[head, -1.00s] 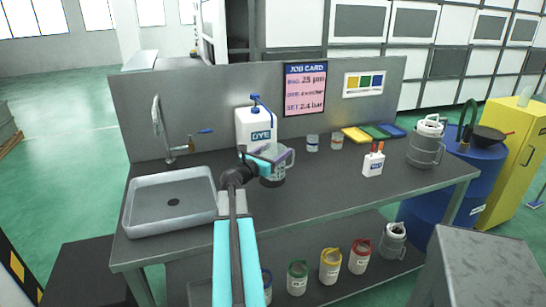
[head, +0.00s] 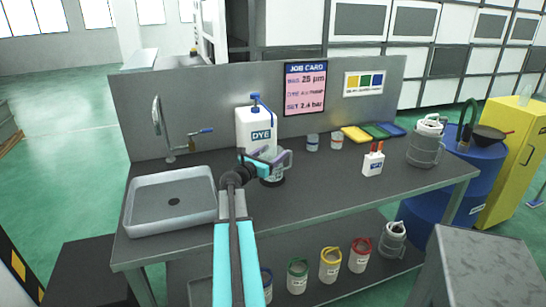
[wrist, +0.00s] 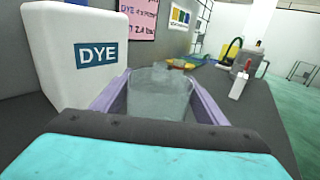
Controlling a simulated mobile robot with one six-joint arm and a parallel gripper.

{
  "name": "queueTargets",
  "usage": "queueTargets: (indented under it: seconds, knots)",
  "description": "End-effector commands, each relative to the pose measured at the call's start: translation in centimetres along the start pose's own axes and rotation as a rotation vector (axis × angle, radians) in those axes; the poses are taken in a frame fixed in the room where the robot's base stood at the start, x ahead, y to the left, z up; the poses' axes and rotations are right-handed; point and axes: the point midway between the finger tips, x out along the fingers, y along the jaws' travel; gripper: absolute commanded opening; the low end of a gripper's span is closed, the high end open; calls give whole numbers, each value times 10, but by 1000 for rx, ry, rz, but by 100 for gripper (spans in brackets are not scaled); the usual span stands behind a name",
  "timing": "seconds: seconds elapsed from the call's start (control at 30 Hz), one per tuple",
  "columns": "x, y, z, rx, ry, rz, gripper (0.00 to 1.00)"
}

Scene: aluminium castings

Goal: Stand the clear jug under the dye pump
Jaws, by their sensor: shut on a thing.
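The clear jug (wrist: 160,92) is between the purple fingers of my gripper (wrist: 155,100) in the wrist view, and the fingers are shut on it. In the head view my gripper (head: 268,164) is just in front of the white DYE container, hiding much of the jug (head: 278,172). The jug looks upright, at a dark round patch on the bench; I cannot tell if it touches down. The dye pump (head: 255,99), blue, tops the DYE container (head: 256,128). The container (wrist: 70,55) stands left of the jug in the wrist view; the pump head is out of that view.
A grey sink tray (head: 172,202) with a tap (head: 158,130) is at the bench's left. Small jars (head: 312,142), a white holder with red-tipped items (head: 373,160), coloured trays (head: 373,132) and a grey canister (head: 425,145) stand to the right. The bench's front middle is clear.

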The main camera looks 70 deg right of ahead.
Motion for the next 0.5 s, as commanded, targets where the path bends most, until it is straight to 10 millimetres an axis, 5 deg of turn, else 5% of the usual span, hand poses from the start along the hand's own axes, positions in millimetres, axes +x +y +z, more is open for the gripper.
queueTargets:
  seconds: [0.5]
  knots:
    - [0,0,-14,1,-1,-1,31]
